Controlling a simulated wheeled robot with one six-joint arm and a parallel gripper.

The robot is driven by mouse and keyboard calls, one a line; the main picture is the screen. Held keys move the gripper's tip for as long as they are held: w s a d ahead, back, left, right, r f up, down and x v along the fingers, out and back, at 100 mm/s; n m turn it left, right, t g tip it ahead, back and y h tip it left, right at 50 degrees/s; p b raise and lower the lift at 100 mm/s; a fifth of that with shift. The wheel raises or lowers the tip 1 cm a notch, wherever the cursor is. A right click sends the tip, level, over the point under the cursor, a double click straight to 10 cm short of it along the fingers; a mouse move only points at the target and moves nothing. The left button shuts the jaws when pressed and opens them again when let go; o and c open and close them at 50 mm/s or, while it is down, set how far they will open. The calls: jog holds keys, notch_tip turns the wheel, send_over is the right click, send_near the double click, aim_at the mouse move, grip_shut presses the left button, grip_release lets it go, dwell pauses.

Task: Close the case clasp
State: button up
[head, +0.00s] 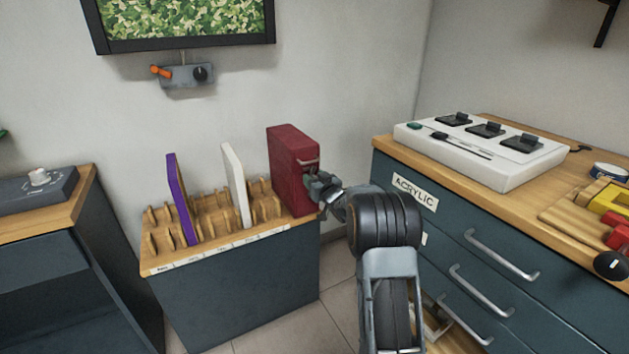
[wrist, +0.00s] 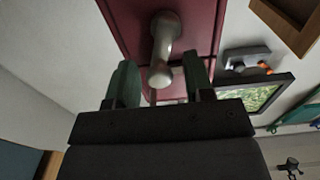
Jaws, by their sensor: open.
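The dark red case (head: 290,172) stands upright at the right end of the slotted wooden rack in the head view. In the wrist view its red face (wrist: 205,25) fills the top middle, with a pale, rounded clasp lever (wrist: 164,36) sticking out toward the camera. A seam crosses the case behind the lever. My gripper (head: 319,184) is at the right side of the case. Its two green fingers are open, one on each side of the lever's end in the wrist view. I cannot tell whether they touch it.
The rack (head: 161,264) also holds a purple panel (head: 181,199) and a white panel (head: 237,184). A drawer cabinet (head: 470,240) marked ACRYLIC stands close to the right of my arm, with a white control box (head: 480,160) on top. A low drawer is partly open.

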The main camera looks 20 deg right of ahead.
jog(key=shift+c, duration=0.4)
jog(key=c, duration=0.8)
jog(key=shift+a+f+n+b, duration=0.15)
jog(key=shift+n+b, duration=0.65)
jog(key=shift+b, duration=0.2)
jog(key=shift+o, duration=0.5)
jog(key=shift+a+n+b, duration=0.2)
jog(key=shift+n+b, duration=0.6)
jog(key=shift+n, duration=0.2)
jog(key=shift+o, duration=0.3)
jog(key=shift+r+n, duration=0.3)
jog(key=shift+a, duration=0.1)
jog(key=o, duration=0.6)
jog(key=shift+o, duration=0.6)
jog(key=shift+a, duration=0.15)
jog(key=shift+s, duration=0.1)
